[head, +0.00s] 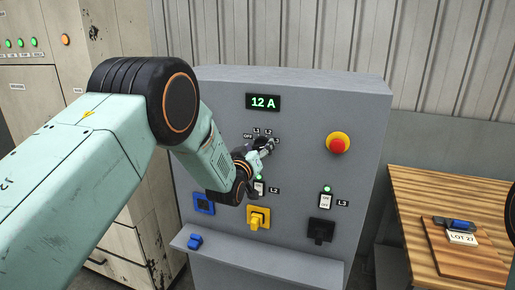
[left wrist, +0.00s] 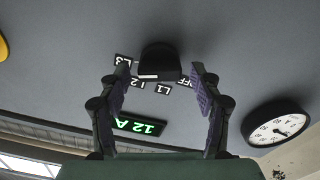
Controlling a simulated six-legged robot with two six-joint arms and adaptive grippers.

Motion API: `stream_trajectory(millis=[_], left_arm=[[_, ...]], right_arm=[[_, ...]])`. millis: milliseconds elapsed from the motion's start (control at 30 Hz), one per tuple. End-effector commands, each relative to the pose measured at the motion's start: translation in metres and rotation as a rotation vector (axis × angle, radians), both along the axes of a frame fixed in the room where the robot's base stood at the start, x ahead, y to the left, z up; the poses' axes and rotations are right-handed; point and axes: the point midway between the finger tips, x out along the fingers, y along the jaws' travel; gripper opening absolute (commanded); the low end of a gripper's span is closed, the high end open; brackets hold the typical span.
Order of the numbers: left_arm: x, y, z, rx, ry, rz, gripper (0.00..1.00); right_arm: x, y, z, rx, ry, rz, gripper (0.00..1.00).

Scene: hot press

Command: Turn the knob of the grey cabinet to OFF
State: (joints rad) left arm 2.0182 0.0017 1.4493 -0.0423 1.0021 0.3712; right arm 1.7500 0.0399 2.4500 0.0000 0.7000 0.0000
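The grey cabinet (head: 300,100) stands ahead with a green "12 A" display (head: 263,102) at its top. Its black knob (left wrist: 160,60) shows in the left wrist view with a white pointer mark. The labels OFF, L1, L2 and L3 sit around it. The mark lies on the L1–L2 side; I cannot tell exactly which label it points at. My left gripper (head: 267,147) is at the knob in the head view and partly covers it. In the left wrist view its two fingers (left wrist: 160,95) are open, either side of the knob, with gaps. My right gripper is not in view.
A red button on a yellow base (head: 338,144) sits right of the knob. Below are switches and blue, yellow (head: 258,218) and black (head: 321,231) sockets. A wooden table (head: 415,210) stands at right. A round dial (left wrist: 276,126) shows in the left wrist view.

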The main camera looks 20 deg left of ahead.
Motion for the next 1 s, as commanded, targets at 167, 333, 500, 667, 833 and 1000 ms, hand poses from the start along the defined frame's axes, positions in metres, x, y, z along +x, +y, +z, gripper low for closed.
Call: stream_trajectory(millis=[167, 333, 500, 667, 833, 1000], left_arm=[[0.000, 0.000, 0.000, 0.000, 0.000, 0.000, 0.47], [0.000, 0.000, 0.000, 0.000, 0.000, 0.000, 0.32], [0.000, 0.000, 0.000, 0.000, 0.000, 0.000, 0.18], [0.000, 0.000, 0.000, -0.002, -0.001, 0.000, 0.12], [0.000, 0.000, 0.000, -0.029, 0.000, 0.000, 0.12], [0.000, 0.001, -0.001, -0.110, 0.002, 0.001, 0.12]], right_arm=[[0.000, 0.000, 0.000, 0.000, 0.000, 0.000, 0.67], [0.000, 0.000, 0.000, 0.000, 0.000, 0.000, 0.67], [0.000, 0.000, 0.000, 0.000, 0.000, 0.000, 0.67], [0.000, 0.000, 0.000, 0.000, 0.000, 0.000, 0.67], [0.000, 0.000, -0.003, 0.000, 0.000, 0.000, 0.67], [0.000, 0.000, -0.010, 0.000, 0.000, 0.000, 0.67]])
